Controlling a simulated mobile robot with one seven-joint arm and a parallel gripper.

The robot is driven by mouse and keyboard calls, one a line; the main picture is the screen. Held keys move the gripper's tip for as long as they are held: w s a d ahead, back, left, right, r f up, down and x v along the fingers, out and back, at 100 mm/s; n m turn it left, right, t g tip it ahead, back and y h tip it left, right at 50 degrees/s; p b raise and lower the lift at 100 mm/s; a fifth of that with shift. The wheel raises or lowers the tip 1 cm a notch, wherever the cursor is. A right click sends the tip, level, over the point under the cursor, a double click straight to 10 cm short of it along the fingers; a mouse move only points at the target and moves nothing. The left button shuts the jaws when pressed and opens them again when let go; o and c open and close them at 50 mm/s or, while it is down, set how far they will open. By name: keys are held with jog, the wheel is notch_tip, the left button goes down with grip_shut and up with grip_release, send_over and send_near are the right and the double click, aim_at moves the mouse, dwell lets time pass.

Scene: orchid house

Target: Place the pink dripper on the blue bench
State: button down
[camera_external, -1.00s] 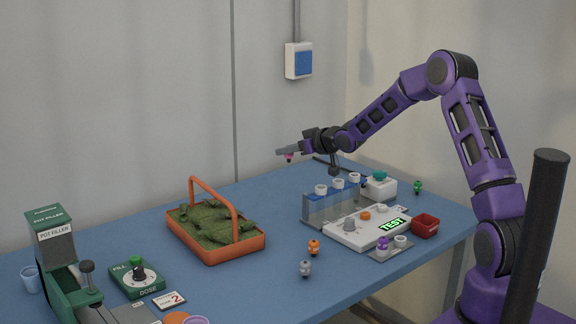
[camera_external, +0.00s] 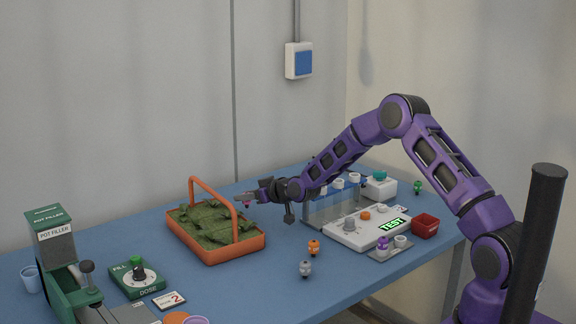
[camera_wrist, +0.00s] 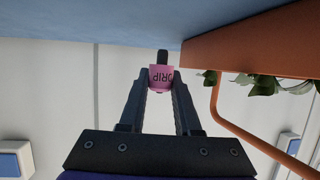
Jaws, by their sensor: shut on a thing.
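The pink dripper (camera_wrist: 161,77) is between the fingertips of my gripper (camera_wrist: 160,90) in the wrist view, with dark lettering "DRIP" on its side, upside down in that picture. My gripper (camera_external: 250,197) is shut on it. In the external view the dripper (camera_external: 247,204) shows as a small pink spot under the fingertips, near the right side of the orange basket. It appears to be above the blue bench (camera_external: 215,282), and I cannot tell the exact gap.
The orange basket (camera_external: 237,252) with green plants and a raised handle stands close to my gripper. An orange dripper (camera_external: 313,247) and a grey dripper (camera_external: 305,269) stand on the bench. A test unit (camera_external: 350,231), a rack and a red bin (camera_external: 425,226) are at right. The front middle is clear.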

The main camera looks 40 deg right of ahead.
aim_at(247, 205)
jog(key=shift+f, duration=1.25)
jog(key=shift+f+b, duration=0.3)
jog(key=shift+b, duration=0.1)
jog(key=c, duration=0.6)
grip_release()
jog(key=shift+r, duration=0.1)
jog(key=shift+r, duration=0.1)
jog(key=shift+r+p, duration=0.2)
jog(key=shift+p, duration=0.3)
jog(key=v, duration=1.2)
